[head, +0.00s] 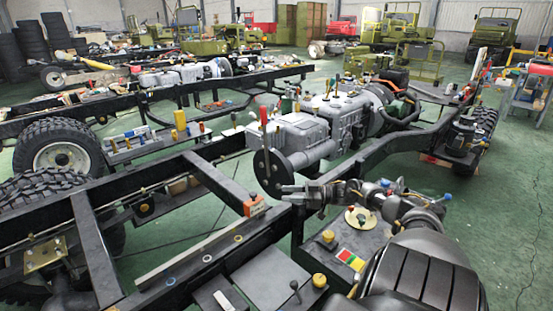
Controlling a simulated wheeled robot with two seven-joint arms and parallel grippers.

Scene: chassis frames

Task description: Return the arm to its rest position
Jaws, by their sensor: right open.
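My right arm comes in from the lower right and reaches left across the near chassis frame (225,180). My right gripper (287,194) is at its end, dark and small against the dark frame. It is open, and no object shows between its fingers. It is close to an orange block (255,207) on the frame rail, just right of it in the picture; I cannot tell whether they touch. My left gripper is not in view.
A grey engine and gearbox (310,130) sit in the frame beyond my gripper, with a red-handled lever (264,122) upright on the near side. A yellow-capped part (319,281) and coloured blocks (350,258) lie near my arm. Green floor (515,215) is clear at right.

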